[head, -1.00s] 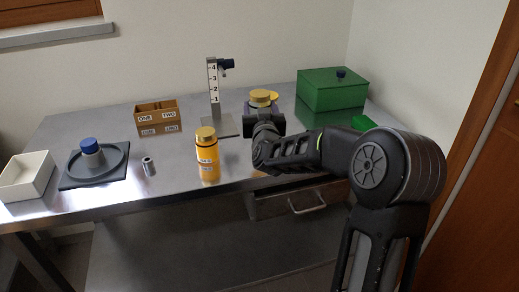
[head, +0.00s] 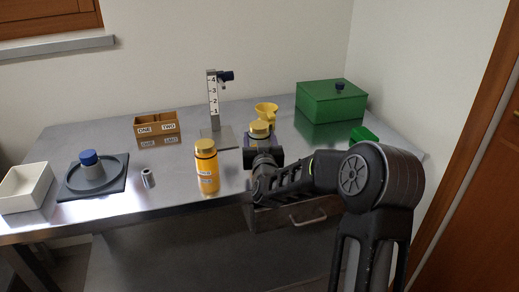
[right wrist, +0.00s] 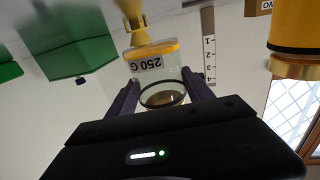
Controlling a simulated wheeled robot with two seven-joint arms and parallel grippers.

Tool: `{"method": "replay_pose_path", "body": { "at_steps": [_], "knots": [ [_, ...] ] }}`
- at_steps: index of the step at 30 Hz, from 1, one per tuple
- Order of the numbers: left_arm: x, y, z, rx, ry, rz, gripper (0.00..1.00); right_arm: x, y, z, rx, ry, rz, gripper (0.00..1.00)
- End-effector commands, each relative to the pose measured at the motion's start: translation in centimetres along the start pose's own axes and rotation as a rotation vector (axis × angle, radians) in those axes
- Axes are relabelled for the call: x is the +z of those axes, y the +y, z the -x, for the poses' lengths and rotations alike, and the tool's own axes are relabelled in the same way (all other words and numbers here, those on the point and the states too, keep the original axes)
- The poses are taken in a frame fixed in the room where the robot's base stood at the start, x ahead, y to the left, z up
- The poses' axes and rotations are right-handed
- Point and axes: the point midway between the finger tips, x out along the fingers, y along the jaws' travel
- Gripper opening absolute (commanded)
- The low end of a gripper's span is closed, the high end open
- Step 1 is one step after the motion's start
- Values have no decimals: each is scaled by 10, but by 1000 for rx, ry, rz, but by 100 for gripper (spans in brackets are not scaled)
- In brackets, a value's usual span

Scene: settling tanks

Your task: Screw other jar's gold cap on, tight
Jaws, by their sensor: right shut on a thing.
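A clear jar (right wrist: 150,66) labelled 250 G, with an orange band at its base, is between the fingers of my right gripper (right wrist: 162,97). In the head view a gold cap (head: 260,127) shows at its top, just beyond my right gripper (head: 262,150). The wrist view is upside down and shows a round rim with a brownish face there. I cannot tell how the cap sits. A yellow bottle (head: 207,171) with a gold cap (head: 205,145) stands to the left, also in the wrist view (right wrist: 297,25). My left gripper is not in view.
A yellow funnel-like cup (head: 266,112) is behind the jar, beside a numbered stand (head: 212,95). A green box (head: 331,102) is at the back right. A brown tray (head: 156,128), a small metal cylinder (head: 147,177), a blue-knobbed dish (head: 92,172) and a white bin (head: 25,188) are left.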

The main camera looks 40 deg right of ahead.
Motion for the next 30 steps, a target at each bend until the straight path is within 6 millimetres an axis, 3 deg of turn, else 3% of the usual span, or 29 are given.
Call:
{"method": "replay_pose_path", "body": {
  "at_steps": [9, 22, 23, 30],
  "knots": [
    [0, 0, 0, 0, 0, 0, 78, 35, 0, 0, 0, -2, -1, 0],
    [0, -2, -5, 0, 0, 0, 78, 40, 0, 0, 0, 2, -1, 0],
    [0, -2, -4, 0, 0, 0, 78, 40, 0, 0, 0, 0, -1, 62],
    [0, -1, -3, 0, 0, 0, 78, 39, 0, 0, 0, 0, -1, 81]
  ]
}}
